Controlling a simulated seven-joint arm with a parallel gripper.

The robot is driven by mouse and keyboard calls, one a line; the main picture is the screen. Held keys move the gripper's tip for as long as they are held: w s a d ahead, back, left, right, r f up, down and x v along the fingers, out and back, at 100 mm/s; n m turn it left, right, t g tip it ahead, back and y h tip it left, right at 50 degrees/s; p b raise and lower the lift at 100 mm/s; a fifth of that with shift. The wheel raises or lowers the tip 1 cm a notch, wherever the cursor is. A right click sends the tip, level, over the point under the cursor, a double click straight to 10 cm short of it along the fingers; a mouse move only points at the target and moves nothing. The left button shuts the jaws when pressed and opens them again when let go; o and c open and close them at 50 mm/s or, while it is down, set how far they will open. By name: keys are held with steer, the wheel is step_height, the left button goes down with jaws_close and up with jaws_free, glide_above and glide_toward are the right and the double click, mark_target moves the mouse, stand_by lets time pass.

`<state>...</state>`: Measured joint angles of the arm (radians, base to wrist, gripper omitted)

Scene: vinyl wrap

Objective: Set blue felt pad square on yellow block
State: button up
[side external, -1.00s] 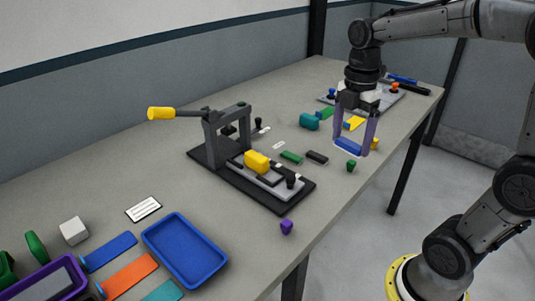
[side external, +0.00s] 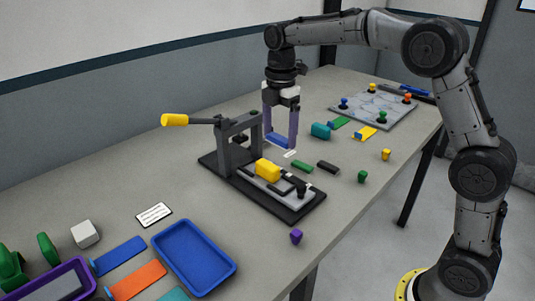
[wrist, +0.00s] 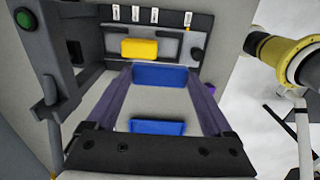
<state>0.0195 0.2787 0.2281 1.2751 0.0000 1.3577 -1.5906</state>
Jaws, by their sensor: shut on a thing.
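My gripper (side external: 280,139) is shut on the blue felt pad (side external: 281,141), which spans between its purple fingers. It hangs behind the clamp fixture, pointing down. The yellow block (side external: 267,169) sits in the dark-based fixture (side external: 290,213), in front of and below my gripper. In the wrist view the pad (wrist: 160,76) lies between the fingertips (wrist: 160,82), and the yellow block (wrist: 139,49) shows just beyond it. A second blue patch (wrist: 157,126) shows nearer the palm; I cannot tell whether it belongs to the pad. The pad and block look apart.
The fixture's upright frame (side external: 229,145) and yellow-handled lever (side external: 175,120) stand left of my gripper. Green (side external: 303,167) and dark (side external: 327,167) strips lie to the right. A blue tray (side external: 233,265) is at the front, and a grey board with colored pegs (side external: 398,110) at the back.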

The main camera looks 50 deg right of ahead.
glide_above(268, 164)
steer(key=f, duration=0.4)
steer(key=shift+s+f, duration=0.2)
steer(key=shift+s, duration=0.05)
steer(key=shift+w+f, duration=0.15)
steer(key=shift+f, duration=0.8)
steer(key=shift+w+f, duration=0.15)
steer(key=shift+f, duration=0.8)
steer(key=shift+f, duration=0.1)
steer(key=o, duration=1)
steer(key=shift+o, duration=0.2)
